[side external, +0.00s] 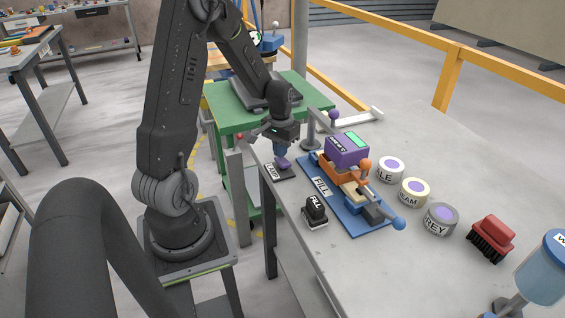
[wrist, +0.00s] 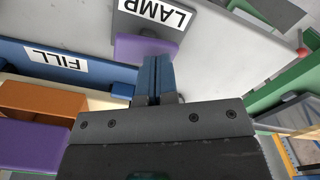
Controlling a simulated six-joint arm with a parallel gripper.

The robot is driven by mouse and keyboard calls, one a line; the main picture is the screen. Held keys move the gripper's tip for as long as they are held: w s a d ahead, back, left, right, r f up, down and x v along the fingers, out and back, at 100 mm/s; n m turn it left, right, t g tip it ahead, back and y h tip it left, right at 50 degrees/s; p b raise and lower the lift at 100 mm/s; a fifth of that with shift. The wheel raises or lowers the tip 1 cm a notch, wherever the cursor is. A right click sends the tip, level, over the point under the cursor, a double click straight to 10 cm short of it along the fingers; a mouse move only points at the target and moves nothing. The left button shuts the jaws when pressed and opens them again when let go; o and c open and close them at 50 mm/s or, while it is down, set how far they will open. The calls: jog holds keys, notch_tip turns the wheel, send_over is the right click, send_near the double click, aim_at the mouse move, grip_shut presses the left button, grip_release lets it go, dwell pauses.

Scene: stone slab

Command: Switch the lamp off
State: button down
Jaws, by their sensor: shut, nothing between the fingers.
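The lamp switch is a dark plate (side external: 289,178) with a white LAMP label and a purple rocker (side external: 284,163), at the slab's near left edge. In the wrist view its dark plate (wrist: 124,27) and purple rocker (wrist: 133,47) show at the top middle. My gripper (side external: 281,155) points down right over the purple rocker. Its blue fingers (wrist: 156,62) are shut together with nothing between them, and their tips overlap the rocker's edge in the wrist view. I cannot tell whether they touch it. No lit lamp is clearly recognisable.
A blue FILL board (side external: 345,215) with an orange and purple device (side external: 346,150) stands close right of the switch. A black FILL stamp (side external: 315,210) is nearer. Several labelled round tins (side external: 413,192), a red brush (side external: 491,238) and a blue jar (side external: 543,270) stand further right.

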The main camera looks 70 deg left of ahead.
jog(key=shift+r, duration=3.15)
jog(key=d+r+m+t+y, duration=0.1)
jog(key=d+r+m+t, duration=0.15)
jog(key=d+r, duration=0.8)
jog(key=s+d+r+m+t, duration=0.1)
jog(key=s+d, duration=0.4)
jog(key=d, duration=0.2)
jog(key=s+d+r+m+t+h, duration=0.1)
jog(key=s+d+r+m+t, duration=0.1)
jog(key=s+d, duration=0.2)
jog(key=d, duration=0.3)
jog(key=shift+s+r, duration=0.3)
jog(key=shift+s, duration=0.05)
jog(key=shift+m, duration=0.25)
